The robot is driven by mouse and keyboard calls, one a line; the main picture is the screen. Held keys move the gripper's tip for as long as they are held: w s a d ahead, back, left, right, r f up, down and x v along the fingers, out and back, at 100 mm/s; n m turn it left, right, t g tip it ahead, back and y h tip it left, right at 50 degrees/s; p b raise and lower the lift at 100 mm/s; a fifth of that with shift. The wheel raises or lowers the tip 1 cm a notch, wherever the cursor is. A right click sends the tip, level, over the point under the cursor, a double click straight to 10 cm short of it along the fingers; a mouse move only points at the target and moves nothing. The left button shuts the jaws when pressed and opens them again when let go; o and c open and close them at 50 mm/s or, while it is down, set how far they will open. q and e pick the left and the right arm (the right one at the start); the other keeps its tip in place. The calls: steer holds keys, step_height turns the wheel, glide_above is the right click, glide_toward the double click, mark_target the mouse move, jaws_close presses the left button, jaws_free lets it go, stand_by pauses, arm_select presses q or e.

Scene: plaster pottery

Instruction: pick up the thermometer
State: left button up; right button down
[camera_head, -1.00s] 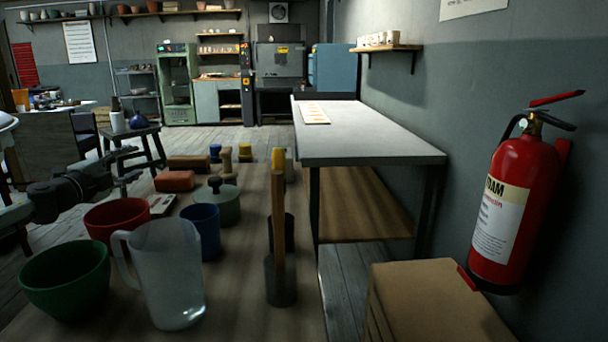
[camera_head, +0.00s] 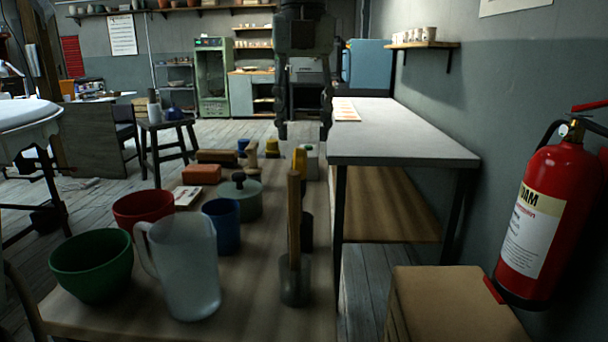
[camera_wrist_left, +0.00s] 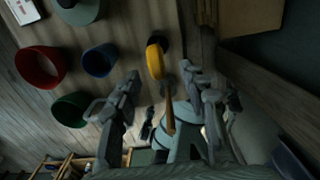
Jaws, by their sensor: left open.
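No thing is clearly readable as a thermometer. A yellow upright thing (camera_head: 300,160) stands on the wooden table, partly hidden behind a wooden-handled tool (camera_head: 294,225); which of its details mark it as the thermometer I cannot tell. In the left wrist view a yellow thing with a dark end (camera_wrist_left: 156,62) lies between and beyond the fingers. My left gripper (camera_head: 304,133) hangs fingers-down above the far part of the table, open and empty, apart from the things below. Its fingers also show in the left wrist view (camera_wrist_left: 160,76). My right gripper is not in view.
The table holds a clear pitcher (camera_head: 182,268), green bowl (camera_head: 92,266), red bowl (camera_head: 142,208), blue cup (camera_head: 222,227), lidded pot (camera_head: 239,199) and several blocks. A grey bench (camera_head: 400,135) stands right of it. A cardboard box (camera_head: 450,300) and fire extinguisher (camera_head: 535,220) are at right.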

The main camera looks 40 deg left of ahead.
mark_target(300, 154)
arm_select(q)
steer(key=f, duration=0.5)
steer(key=shift+s+a+f, duration=0.2)
steer(key=shift+a+f, duration=0.05)
jaws_close()
